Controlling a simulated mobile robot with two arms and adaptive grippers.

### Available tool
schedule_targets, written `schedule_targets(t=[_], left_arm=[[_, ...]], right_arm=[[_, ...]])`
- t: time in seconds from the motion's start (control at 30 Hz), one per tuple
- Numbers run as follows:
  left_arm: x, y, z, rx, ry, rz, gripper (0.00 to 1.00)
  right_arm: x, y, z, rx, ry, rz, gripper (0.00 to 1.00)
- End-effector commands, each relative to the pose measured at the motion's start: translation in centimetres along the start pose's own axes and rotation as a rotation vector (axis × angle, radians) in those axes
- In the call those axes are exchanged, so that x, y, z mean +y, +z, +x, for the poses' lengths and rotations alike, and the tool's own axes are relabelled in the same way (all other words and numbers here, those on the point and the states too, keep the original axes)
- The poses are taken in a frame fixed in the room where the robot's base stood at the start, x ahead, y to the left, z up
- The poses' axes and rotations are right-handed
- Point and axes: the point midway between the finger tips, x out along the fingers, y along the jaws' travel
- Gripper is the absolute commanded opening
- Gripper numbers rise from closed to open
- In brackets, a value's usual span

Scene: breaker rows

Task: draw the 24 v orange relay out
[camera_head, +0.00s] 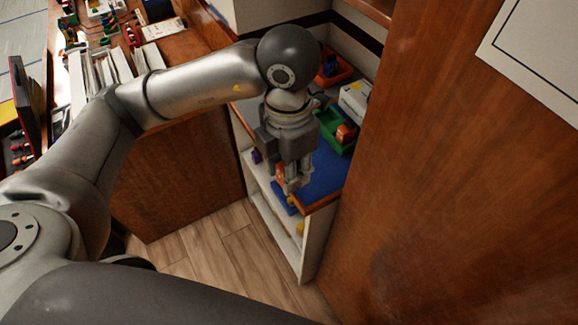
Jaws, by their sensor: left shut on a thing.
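My left gripper (290,188) reaches down over the blue top of a low white shelf unit, near its front edge. Its fingers are shut on a small orange piece (280,171), which looks like the orange relay; the fingers hide most of it. No 24 V marking can be read at this size. I cannot tell whether the piece is still seated or lifted clear. Another orange block (346,132) sits in a green bin (337,145) behind the gripper. My right gripper is not in view.
A wooden panel (440,170) stands close on the right. Behind the arm are an orange-red bin (338,76) and a white box (355,100). A wooden bench with tools and white binders (105,68) is at upper left. The floor (225,255) below is clear.

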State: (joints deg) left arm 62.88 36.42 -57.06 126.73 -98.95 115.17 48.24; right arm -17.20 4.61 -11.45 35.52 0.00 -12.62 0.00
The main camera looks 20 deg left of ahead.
Motion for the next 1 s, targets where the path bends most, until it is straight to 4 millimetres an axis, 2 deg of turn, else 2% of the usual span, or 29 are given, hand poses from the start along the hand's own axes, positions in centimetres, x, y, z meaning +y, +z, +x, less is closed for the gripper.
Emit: schedule_targets(t=[0.7,1.0], left_arm=[[0.0,0.0,-3.0,-0.001,0.0,-0.001,0.07],[0.0,0.0,-3.2,0.0,0.0,-0.001,0.07]], right_arm=[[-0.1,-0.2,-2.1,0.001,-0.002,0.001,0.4],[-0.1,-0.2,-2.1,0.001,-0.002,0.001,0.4]])
